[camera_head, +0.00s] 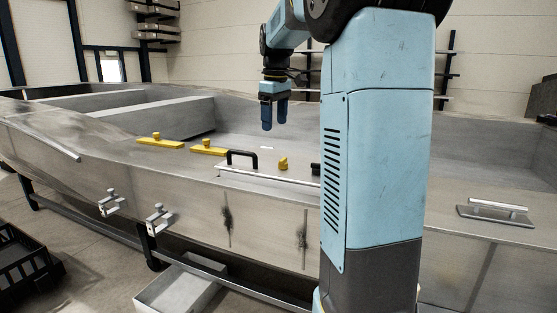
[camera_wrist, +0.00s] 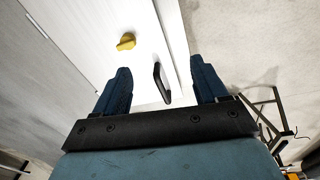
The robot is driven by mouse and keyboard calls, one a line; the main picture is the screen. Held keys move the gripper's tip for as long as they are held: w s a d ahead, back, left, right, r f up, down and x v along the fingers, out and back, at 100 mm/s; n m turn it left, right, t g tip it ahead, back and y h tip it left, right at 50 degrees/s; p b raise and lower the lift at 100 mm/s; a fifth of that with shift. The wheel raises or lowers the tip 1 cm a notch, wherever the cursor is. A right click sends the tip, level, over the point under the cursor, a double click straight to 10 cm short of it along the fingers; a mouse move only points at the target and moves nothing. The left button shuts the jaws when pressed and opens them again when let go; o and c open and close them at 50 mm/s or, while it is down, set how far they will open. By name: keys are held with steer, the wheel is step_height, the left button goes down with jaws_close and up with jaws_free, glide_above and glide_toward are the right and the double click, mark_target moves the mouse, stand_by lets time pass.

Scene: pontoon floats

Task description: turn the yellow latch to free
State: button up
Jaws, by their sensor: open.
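A small yellow latch knob (camera_head: 283,163) stands on a pale panel edged by a metal strip on the boat-like metal hull. It also shows in the wrist view (camera_wrist: 126,41), beyond my fingers and left of centre. A black handle (camera_head: 242,158) stands left of the knob in the head view; in the wrist view the handle (camera_wrist: 161,82) lies between my fingers in the picture. My gripper (camera_head: 274,122) points down above the panel, open and empty, apart from the knob. Its two dark blue fingers (camera_wrist: 160,66) frame the handle. The latch's exact setting is too small to tell.
Two yellow bars with knobs (camera_head: 160,143) (camera_head: 208,150) lie left on the hull. Two metal clamps (camera_head: 110,203) (camera_head: 158,220) sit on its side. A metal handle (camera_head: 497,207) is at right. My blue column hides part of the panel. Air around my gripper looks clear.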

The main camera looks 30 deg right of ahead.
steer(key=n+g, duration=0.1)
glide_above(283, 159)
steer(key=f, duration=0.2)
steer(key=shift+n, duration=0.3)
step_height(283, 159, down, 14)
steer(key=shift+w+r, duration=0.15)
steer(key=shift+r, duration=0.05)
steer(key=c, duration=1.1)
